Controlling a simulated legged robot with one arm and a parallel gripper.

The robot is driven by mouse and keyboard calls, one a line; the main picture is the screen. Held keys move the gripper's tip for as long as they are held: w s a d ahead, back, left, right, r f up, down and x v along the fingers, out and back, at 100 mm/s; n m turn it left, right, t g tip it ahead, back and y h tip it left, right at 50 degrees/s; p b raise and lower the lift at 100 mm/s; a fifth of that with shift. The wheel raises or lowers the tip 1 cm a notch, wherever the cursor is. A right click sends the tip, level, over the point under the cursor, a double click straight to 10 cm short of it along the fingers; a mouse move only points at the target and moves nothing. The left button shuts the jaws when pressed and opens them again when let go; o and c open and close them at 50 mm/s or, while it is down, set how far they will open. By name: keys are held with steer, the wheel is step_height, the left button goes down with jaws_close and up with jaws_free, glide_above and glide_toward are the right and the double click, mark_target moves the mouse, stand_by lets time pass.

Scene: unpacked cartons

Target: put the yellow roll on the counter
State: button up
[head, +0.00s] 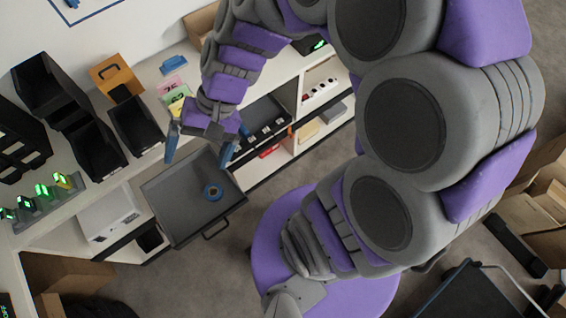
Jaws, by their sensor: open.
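I see no roll that is clearly yellow. The pale counter (98,193) runs along the wall from the lower left to the upper middle. My gripper (200,148) is open, its two blue-tipped fingers spread apart, with nothing seen between them. In the picture it is just above the roll, over the drawer's back edge. Its height above the drawer is hard to tell.
Black bins (95,150), an orange-tan holder (116,78), coloured cards (176,92) and a rack with green lights (50,195) stand on the counter. Shelves (310,130) hold items at right. Cartons (535,205) and a dark cart (468,295) are at far right.

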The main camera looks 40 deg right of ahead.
steer(key=s+d+n+h, duration=0.4)
steer(key=s+d+h, duration=0.3)
steer(key=s+d, duration=0.4)
steer(key=shift+s+r+h, duration=0.2)
steer(key=shift+s+h, duration=0.1)
steer(key=shift+s, duration=0.35)
steer(key=shift+f, duration=0.1)
